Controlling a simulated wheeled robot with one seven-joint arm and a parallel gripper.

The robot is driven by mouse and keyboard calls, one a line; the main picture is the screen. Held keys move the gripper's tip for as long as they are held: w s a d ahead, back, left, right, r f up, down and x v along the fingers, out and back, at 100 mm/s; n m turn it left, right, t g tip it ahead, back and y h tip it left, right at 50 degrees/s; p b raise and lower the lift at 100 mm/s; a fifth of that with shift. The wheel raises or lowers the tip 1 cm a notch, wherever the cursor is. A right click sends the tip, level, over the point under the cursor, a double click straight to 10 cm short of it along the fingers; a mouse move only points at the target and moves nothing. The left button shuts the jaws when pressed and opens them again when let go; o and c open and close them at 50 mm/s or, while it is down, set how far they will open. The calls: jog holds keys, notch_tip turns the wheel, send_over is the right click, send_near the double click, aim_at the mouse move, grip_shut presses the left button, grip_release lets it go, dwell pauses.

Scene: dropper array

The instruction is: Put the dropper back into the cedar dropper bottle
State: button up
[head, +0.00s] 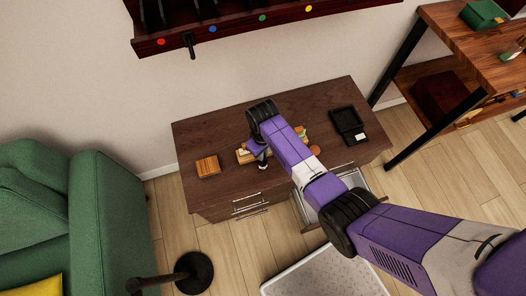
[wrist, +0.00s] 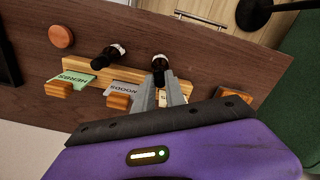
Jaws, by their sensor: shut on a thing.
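My gripper (wrist: 167,88) is low over the desk, its two grey fingers close together on a small dark piece with a pale band, which looks like the dropper (wrist: 159,66). Its lower end and any bottle beneath it are hard to make out. A second dark bottle-like thing with a pale band (wrist: 115,52) stands to its left in the wrist view, apart from the fingers. Both are by a long wooden rack (wrist: 90,70) with cards reading HERBS and WOODS; a third card is mostly hidden by the fingers. I cannot read which bottle is cedar. In the head view my gripper (head: 259,150) partly covers the rack (head: 243,157).
The brown desk (head: 195,137) also bears a slatted wooden block (head: 208,166) at left, a black tray (head: 348,125) at right and a round wooden disc (wrist: 61,37). A drawer (head: 372,180) is open at the front. A dark wall shelf (head: 235,32) hangs above.

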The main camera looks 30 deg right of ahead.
jog(key=shift+f+b, duration=0.45)
jog(key=shift+f, duration=0.3)
jog(key=o, duration=0.8)
jog(key=shift+r, duration=0.1)
notch_tip(320, 180, up, 8)
jog(key=shift+f+p, duration=0.1)
jog(key=shift+p, duration=0.45)
